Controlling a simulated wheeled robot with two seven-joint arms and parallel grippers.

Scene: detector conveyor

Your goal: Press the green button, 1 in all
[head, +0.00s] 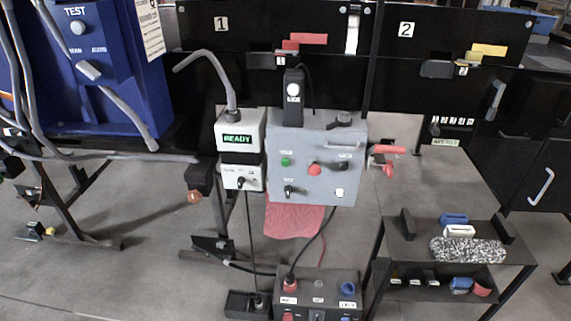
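The green button (285,162) is a small round button on the upper left part of the front of a grey control box (330,190). A larger red button (314,169) sits to its right on the same face. Black knobs are below and to the right of these buttons, and a small white square is at the lower right. Nothing covers the green button. Neither of my grippers shows in the head view.
A white unit (228,130) with a green READY display stands left of the box. A blue TEST panel (120,95) with grey cables is at upper left. A dark shelf stand (410,250) is at right. A lower box (345,280) stands below. Floor shows between them.

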